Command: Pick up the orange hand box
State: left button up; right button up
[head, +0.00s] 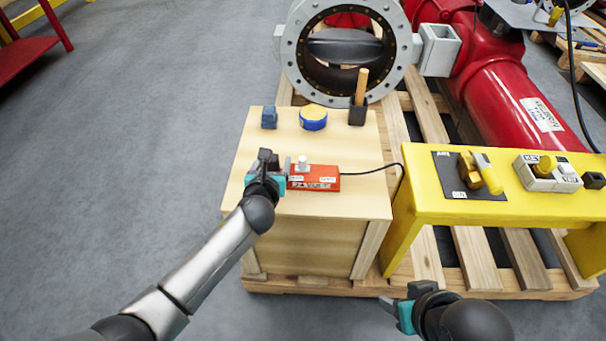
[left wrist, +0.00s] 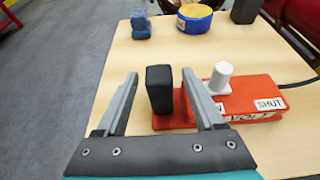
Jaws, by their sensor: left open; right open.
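The orange hand box (head: 316,180) lies on the wooden crate top, with a white knob, white labels and a black cable leaving its right end. In the left wrist view the orange box (left wrist: 253,95) shows a black upright block (left wrist: 159,88) at its left end. My left gripper (head: 272,165) is at the left end of the box. In the left wrist view its open fingers (left wrist: 163,95) stand either side of the black block, with no clear contact. My right gripper (head: 398,306) is open and empty, low in front of the pallet.
The wooden crate (head: 245,155) also carries a blue block (head: 269,117), a blue and yellow round tin (head: 313,118) and a black holder (head: 357,113) with a wooden handle. A yellow bench (head: 430,205) stands right. A flanged valve (head: 292,65) is behind.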

pick_arm(q)
grip_shut()
dwell(0.4)
jog(key=shift+r, duration=0.1)
dwell(0.8)
